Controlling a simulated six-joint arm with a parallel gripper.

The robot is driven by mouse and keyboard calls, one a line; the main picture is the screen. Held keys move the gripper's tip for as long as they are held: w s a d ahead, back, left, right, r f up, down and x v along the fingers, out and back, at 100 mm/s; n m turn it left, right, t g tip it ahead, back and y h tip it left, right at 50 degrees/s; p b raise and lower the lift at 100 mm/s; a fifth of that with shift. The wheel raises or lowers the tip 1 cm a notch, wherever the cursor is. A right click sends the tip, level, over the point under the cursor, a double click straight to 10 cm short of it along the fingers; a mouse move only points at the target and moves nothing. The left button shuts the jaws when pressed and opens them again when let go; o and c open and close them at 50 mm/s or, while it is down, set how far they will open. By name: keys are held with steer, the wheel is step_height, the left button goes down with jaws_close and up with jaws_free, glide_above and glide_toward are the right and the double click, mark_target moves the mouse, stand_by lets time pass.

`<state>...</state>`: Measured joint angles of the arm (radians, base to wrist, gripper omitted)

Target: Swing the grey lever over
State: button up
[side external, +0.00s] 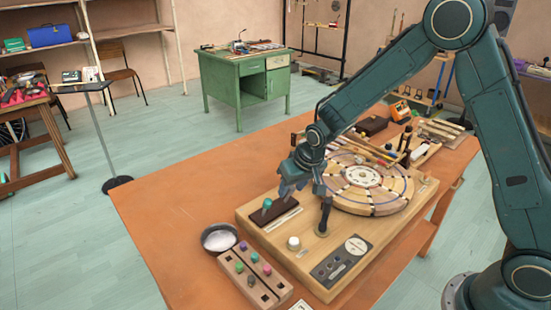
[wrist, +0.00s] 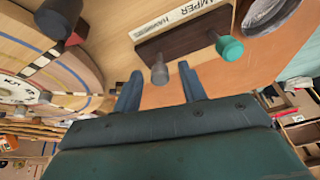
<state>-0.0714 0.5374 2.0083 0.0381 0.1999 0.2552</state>
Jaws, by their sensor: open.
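The grey lever (wrist: 159,72) stands on a dark brown block (wrist: 190,42) in the wrist view, its rounded knob pointing toward the camera. A second lever with a teal knob (wrist: 229,47) stands on the same block, to its right. My gripper (wrist: 160,75) is open, with one finger on each side of the grey lever in this view; I cannot tell whether either touches it. In the side view my gripper (side external: 284,191) is low over the brown block (side external: 278,221), right of the teal knob (side external: 267,203). The grey lever is not clear there.
A round segmented wooden disc (side external: 364,184) lies right of the block on the same wooden board (side external: 322,262). A white knob (side external: 293,243), a strip with coloured pegs (side external: 255,276) and a round dish (side external: 219,238) are near the front. The orange table is clear at left.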

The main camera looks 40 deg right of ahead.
jaws_close()
steer(key=shift+w+g, duration=0.3)
stand_by(0.3)
steer(key=shift+w+r+g, duration=0.2)
steer(key=shift+w+g, duration=0.8)
steer(key=shift+g, duration=0.6)
steer(key=shift+w+f+g, duration=0.1)
steer(key=shift+w+g, duration=0.55)
steer(key=shift+g, duration=0.35)
steer(key=shift+w+f+g, duration=0.1)
steer(key=shift+w+g, duration=0.5)
steer(key=shift+g, duration=0.4)
steer(key=shift+w, duration=0.1)
jaws_free()
